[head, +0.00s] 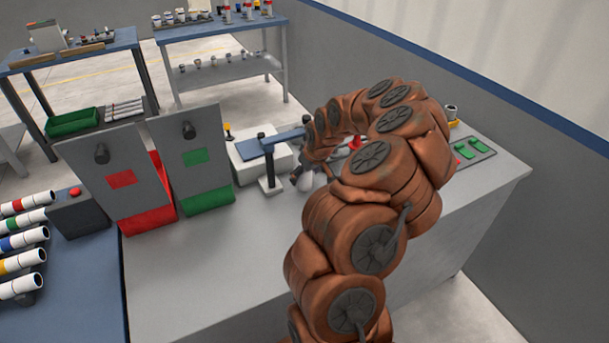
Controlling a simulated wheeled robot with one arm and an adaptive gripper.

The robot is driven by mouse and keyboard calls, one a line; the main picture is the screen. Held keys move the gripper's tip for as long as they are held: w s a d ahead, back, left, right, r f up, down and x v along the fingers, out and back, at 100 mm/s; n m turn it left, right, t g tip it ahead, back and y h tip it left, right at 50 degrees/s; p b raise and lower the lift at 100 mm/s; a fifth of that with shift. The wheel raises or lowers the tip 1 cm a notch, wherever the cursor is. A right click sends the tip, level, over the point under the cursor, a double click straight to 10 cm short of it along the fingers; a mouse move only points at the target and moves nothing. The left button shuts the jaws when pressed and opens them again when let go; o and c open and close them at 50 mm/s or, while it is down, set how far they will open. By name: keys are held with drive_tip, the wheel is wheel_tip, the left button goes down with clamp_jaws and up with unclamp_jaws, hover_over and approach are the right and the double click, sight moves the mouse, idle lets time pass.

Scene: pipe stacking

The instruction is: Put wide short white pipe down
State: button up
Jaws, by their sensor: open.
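My gripper (302,178) is at the end of the brown-covered arm, low over the grey table near its middle. It is small in view and partly hidden by my arm; I take it as open. A small whitish piece (306,182) shows right at the gripper, close to the tabletop. It may be the wide short white pipe, but its shape and whether it touches the fingers or table cannot be told.
Red (148,219) and green (208,197) bins with grey panels stand further left. A green-marked tray (470,152) lies right. The table's front left is clear.

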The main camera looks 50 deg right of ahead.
drive_tip(key=shift+w+f, duration=0.15)
drive_tip(key=shift+f, duration=0.2)
drive_tip(key=c, duration=1.3)
drive_tip(key=shift+r, duration=0.1)
